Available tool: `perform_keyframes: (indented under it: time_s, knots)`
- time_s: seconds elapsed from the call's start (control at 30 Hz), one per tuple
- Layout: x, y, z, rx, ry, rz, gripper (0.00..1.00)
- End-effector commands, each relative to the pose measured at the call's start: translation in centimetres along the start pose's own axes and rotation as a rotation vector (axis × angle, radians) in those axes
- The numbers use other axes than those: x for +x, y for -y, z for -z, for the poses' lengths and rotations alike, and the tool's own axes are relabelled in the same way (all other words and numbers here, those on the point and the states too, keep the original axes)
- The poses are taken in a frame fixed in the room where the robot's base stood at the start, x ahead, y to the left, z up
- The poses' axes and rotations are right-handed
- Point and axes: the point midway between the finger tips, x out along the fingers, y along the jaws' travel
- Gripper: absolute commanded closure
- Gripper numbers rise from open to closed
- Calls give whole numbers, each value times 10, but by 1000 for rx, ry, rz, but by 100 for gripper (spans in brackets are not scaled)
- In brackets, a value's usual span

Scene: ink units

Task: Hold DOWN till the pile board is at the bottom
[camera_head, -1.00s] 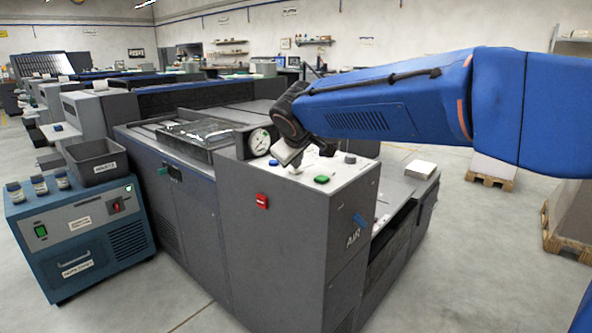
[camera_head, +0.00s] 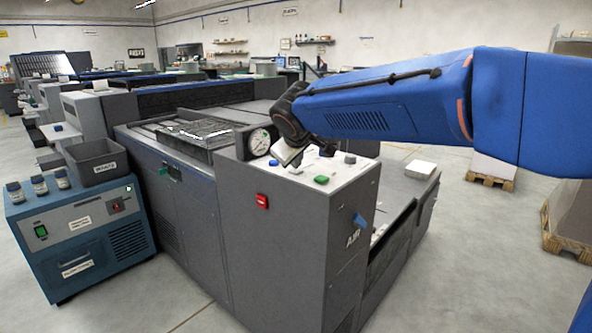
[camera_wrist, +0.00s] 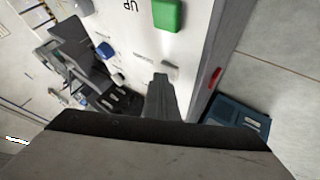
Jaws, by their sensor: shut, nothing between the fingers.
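The white control panel (camera_head: 310,172) on top of the grey machine cabinet carries a green button (camera_head: 321,180) and other buttons. In the wrist view, the green button (camera_wrist: 167,14) has an "UP" label beside it, upside down. A small grey button (camera_wrist: 170,70) sits closer to my gripper, with a label too small to read. My gripper (camera_wrist: 161,78) is shut and empty, its tip right at the grey button; I cannot tell if they touch. In the head view my gripper (camera_head: 294,160) is over the panel, partly hidden by my wrist. I cannot clearly make out the pile board.
A pressure gauge (camera_head: 259,142) stands at the panel's back left. A white paper stack (camera_head: 420,167) lies on the right.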

Motion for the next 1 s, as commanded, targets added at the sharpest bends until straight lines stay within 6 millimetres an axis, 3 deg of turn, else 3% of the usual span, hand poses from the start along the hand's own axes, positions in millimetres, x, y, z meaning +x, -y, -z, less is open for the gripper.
perform_keyframes:
  time_s: [1.0]
  knots:
    - [-7,-5,5,0,0,-1,100]
